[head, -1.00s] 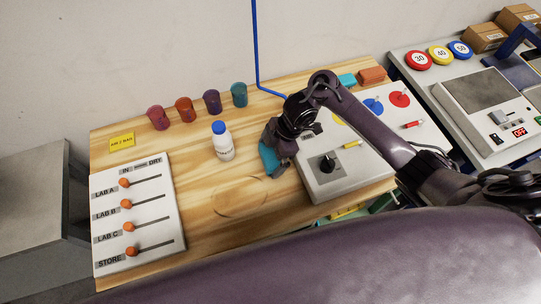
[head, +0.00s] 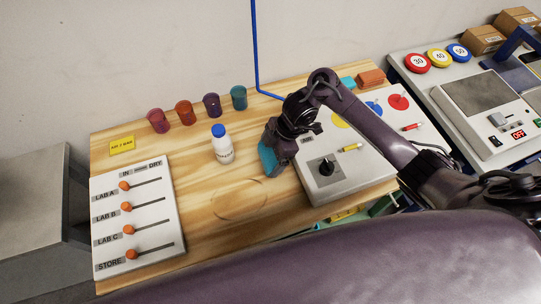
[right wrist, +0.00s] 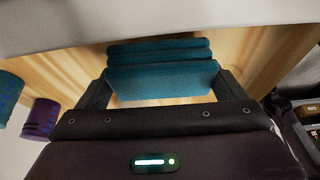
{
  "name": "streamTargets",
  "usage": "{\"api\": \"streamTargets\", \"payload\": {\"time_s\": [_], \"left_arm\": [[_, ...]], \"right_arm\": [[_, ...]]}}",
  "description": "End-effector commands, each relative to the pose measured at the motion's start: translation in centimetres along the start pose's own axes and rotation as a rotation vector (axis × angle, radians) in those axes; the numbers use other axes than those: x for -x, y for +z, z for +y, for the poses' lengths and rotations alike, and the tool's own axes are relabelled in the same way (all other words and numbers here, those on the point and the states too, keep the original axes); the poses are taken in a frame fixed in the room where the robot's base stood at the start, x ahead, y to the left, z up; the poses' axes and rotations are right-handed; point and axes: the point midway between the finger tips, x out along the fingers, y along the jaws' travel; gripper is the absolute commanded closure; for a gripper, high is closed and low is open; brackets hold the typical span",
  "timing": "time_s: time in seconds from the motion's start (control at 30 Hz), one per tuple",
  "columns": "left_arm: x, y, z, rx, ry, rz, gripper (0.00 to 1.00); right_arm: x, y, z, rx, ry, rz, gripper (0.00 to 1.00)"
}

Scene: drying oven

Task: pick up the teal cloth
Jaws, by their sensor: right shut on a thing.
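The teal cloth (right wrist: 160,72) is folded in layers and sits between the two fingers of my right gripper (right wrist: 165,85) in the right wrist view. In the head view the cloth (head: 268,158) shows at the left side of my right gripper (head: 272,155), which is shut on it. The gripper hides part of the cloth. The cloth is close to the wooden table (head: 215,235), just left of the grey control box; I cannot tell whether it still touches the table. My left gripper is not in view.
A white bottle with a blue cap (head: 222,144) stands left of the cloth. Several coloured cups (head: 212,106) line the back. The control box (head: 325,188) with a black knob is close on the right. A slider panel (head: 143,235) lies at the left. The table front is clear.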

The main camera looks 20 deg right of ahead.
Motion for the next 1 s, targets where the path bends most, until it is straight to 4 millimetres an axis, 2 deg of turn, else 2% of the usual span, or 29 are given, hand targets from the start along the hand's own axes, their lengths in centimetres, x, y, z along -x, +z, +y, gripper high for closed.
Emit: {"api": "streamTargets", "payload": {"time_s": [0.27, 0.5, 0.73, 1.0], "left_arm": [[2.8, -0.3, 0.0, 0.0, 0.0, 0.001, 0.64], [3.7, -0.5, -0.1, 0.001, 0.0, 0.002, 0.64], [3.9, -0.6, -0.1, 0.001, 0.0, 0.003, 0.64], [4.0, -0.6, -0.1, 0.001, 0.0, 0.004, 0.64]], "right_arm": [[7.3, -2.7, 0.2, 0.008, 0.008, -0.008, 0.32], [13.1, -5.3, 0.2, 0.005, 0.006, -0.005, 0.32], [16.1, -6.7, 0.1, 0.003, 0.002, -0.002, 0.32], [16.9, -7.0, -0.1, 0.0, -0.002, -0.001, 0.32]]}}
